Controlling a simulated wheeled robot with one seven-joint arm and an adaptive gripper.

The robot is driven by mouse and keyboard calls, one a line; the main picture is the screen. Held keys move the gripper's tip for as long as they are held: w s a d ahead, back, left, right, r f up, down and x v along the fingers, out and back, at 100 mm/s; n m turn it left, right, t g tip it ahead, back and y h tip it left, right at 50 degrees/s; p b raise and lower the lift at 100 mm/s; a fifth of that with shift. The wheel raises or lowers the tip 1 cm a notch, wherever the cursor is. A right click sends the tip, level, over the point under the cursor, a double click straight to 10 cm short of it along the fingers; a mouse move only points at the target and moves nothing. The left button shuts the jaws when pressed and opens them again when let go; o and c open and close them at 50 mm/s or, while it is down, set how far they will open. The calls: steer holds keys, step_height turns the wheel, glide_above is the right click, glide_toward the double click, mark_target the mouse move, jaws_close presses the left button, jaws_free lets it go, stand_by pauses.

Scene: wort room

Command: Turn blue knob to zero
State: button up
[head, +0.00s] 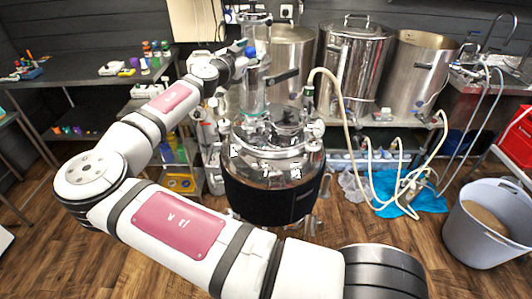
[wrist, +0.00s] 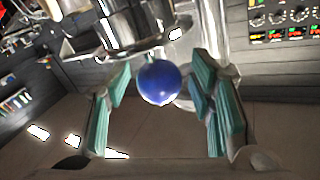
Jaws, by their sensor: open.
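The blue knob (wrist: 159,82) is a round, glossy ball in the middle of the wrist view, close under a shiny metal fitting (wrist: 130,35). My gripper (wrist: 160,115) is open, with one green-padded finger on each side of the knob. There are gaps between the knob and both fingers, so I see no contact. In the head view a small blue spot (head: 250,51) shows on the tall glass and metal column (head: 254,85) at the end of my arm; it is probably the knob. My gripper is mostly hidden there. I cannot read any zero mark.
The column stands on a steel vessel with a black jacket (head: 265,195). Large steel pots (head: 355,60) stand behind to the right. A beige hose (head: 335,85) rises close to the column. A grey bucket (head: 485,235) stands at the right on open wooden floor.

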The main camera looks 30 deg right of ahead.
steer(key=b+v, duration=0.2)
steer(key=v, duration=1.2)
steer(key=s+d+f+m+g+y, duration=0.1)
steer(key=s+d+f+g, duration=0.2)
steer(key=d+f, duration=0.2)
steer(key=s+d+f+g+y, duration=0.2)
steer(key=s+d+f, duration=0.15)
steer(key=f, duration=0.25)
steer(key=s+a+f+n+g+y+b, duration=0.1)
steer(key=s+a+f+g+y+b, duration=0.1)
steer(key=s+f+y, duration=0.4)
steer(key=shift+s+a+f+n+g+y+b, duration=0.4)
steer(key=shift+s+f+g, duration=0.55)
steer(key=shift+f, duration=1.95)
